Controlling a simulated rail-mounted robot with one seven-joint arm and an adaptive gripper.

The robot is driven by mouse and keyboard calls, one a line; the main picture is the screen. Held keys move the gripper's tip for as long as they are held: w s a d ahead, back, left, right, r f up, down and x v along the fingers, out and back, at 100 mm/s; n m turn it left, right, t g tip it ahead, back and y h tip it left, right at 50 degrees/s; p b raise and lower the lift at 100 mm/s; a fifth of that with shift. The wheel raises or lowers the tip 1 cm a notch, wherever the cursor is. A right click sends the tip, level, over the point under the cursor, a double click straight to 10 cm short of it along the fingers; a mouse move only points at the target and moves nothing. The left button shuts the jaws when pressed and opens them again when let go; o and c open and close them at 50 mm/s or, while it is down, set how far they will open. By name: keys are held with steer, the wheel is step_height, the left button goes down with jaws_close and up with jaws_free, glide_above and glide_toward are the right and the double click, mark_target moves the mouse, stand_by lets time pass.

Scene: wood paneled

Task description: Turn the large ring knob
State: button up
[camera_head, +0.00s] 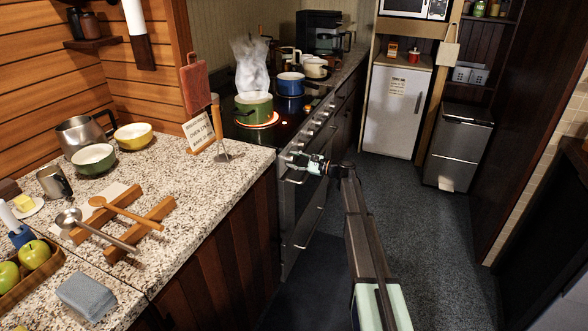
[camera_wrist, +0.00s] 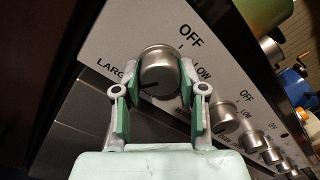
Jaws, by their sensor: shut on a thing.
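The large ring knob (camera_wrist: 159,66) is a round silver knob on the stove's light metal panel, in the middle of the wrist view. Print starting "LARGE" stands to its left, with "OFF" and "LOW" to its upper right. My gripper (camera_wrist: 159,76) is shut on this knob, with one green-padded finger on each side. In the head view, my gripper (camera_head: 297,159) is at the near end of the stove's front panel and hides the knob there. Where the knob's pointer stands cannot be told.
More silver knobs (camera_wrist: 224,115) run along the panel to the right. A green pot (camera_head: 253,112) with white steam above it stands on a glowing ring. A blue pot (camera_head: 289,84) is behind it. The granite counter (camera_head: 208,186) is at left; the floor (camera_head: 410,200) at right is clear.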

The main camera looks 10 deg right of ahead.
steer(key=n+b, duration=0.1)
steer(key=b, duration=0.1)
steer(key=n+b, duration=0.2)
steer(key=shift+f+n, duration=0.25)
steer(key=shift+n, duration=0.05)
steer(key=n+b, duration=0.2)
steer(key=b, duration=0.1)
steer(key=shift+r, duration=0.25)
steer(key=shift+w+r+n, duration=0.1)
steer(key=shift+n, duration=0.3)
steer(key=o, duration=1.1)
steer(key=shift+a, duration=0.1)
steer(key=shift+o, duration=0.2)
steer(key=v, duration=1.2)
